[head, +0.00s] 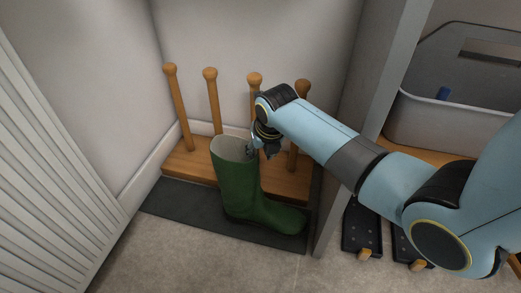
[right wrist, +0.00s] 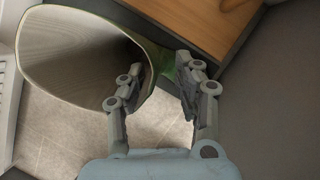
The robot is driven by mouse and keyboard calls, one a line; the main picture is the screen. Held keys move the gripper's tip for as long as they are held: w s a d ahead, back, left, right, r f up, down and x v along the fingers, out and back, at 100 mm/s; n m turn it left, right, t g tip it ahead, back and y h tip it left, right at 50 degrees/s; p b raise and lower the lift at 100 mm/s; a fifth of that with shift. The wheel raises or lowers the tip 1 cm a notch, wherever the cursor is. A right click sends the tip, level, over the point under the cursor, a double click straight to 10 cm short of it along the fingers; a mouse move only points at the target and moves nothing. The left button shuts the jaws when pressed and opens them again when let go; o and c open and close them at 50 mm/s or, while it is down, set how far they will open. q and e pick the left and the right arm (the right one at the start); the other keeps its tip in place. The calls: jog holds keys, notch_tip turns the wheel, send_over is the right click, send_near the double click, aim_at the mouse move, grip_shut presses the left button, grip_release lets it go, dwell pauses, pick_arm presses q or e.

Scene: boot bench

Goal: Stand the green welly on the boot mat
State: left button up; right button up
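The green welly (head: 238,185) stands upright, or nearly so, over the dark boot mat (head: 180,207), toe pointing right in the head view. Its sole appears to rest on the mat, though contact is hard to make out. My right gripper (head: 262,148) is at the right side of its open top. In the right wrist view the welly's pale-lined opening (right wrist: 80,60) fills the upper left. The right gripper (right wrist: 160,75) has one finger at the inside of the rim and one outside, with a visible gap between them. My left gripper is not in view.
A wooden boot rack (head: 190,160) with several upright pegs stands behind the welly against the wall. A grey panel (head: 365,110) rises on the right. A ribbed white panel (head: 50,160) stands left.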

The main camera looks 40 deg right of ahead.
jog(key=shift+s, duration=0.1)
jog(key=v, duration=1.2)
jog(key=shift+f, duration=0.1)
